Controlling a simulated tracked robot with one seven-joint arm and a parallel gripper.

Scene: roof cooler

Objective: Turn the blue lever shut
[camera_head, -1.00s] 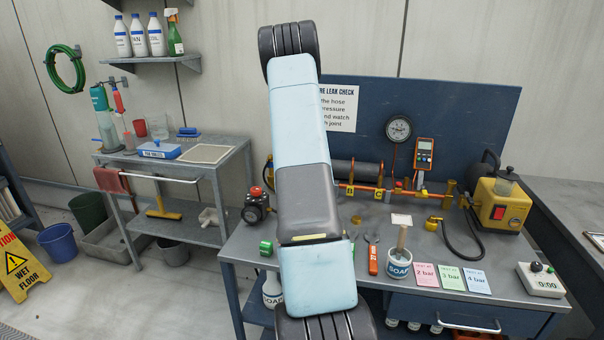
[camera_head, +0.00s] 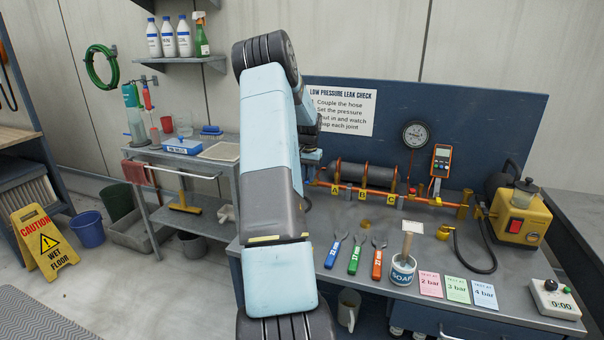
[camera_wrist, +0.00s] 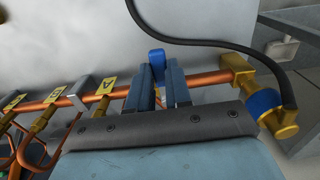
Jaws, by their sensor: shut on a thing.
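The blue lever (camera_wrist: 157,56) shows at the top middle of the wrist view, on the copper pipe (camera_wrist: 208,80). My gripper (camera_wrist: 157,68) has its two fingers on either side of the lever and is shut on it. The lever's tip shows between the fingertips; its lower part and its mounting are mostly hidden by the fingers. There the copper pipe (camera_head: 345,187) runs along the back of the bench to the right.
Brass fittings with yellow tags stand on the pipe; a black hose (camera_wrist: 215,43) joins a brass end fitting (camera_wrist: 285,118). On the bench (camera_head: 345,289) are wrenches (camera_head: 357,254), a soap pot (camera_head: 402,272), cards (camera_head: 457,289), a timer (camera_head: 553,300) and a yellow pump (camera_head: 515,214).

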